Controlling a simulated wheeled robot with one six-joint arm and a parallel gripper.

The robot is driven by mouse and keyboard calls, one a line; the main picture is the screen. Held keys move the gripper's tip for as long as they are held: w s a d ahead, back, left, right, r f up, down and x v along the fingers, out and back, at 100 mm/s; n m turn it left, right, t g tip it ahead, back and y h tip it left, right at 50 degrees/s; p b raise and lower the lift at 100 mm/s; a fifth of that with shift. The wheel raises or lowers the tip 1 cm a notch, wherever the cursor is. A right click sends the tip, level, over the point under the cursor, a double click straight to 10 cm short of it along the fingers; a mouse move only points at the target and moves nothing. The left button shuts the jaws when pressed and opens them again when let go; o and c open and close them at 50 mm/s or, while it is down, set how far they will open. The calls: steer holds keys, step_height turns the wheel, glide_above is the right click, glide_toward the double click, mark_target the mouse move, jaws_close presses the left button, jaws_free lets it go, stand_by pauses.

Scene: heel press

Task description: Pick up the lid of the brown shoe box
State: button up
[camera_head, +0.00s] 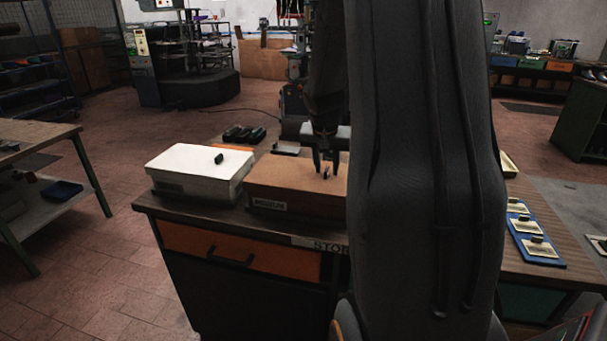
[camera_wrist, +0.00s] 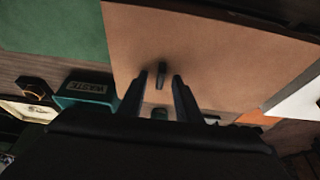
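The brown shoe box (camera_head: 282,203) stands on the workbench with its lid (camera_head: 280,173) on top. The lid has a small dark knob (camera_head: 325,171), which also shows in the wrist view (camera_wrist: 161,75). My gripper (camera_head: 326,170) points down over the lid at the knob. In the wrist view my gripper (camera_wrist: 160,82) has its two fingers apart, with the knob near the gap between the tips. I cannot tell whether the fingers touch it. My arm hides the right end of the box in the head view.
A white box (camera_head: 200,170) with a dark knob stands just left of the brown one. Black items (camera_head: 244,134) lie behind. A dark bin marked WASTE (camera_wrist: 87,88) shows in the wrist view. A blue tray (camera_head: 535,240) lies at the right.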

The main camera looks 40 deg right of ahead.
jaws_close()
step_height(320, 180, up, 10)
steer(key=b, duration=0.2)
stand_by(0.4)
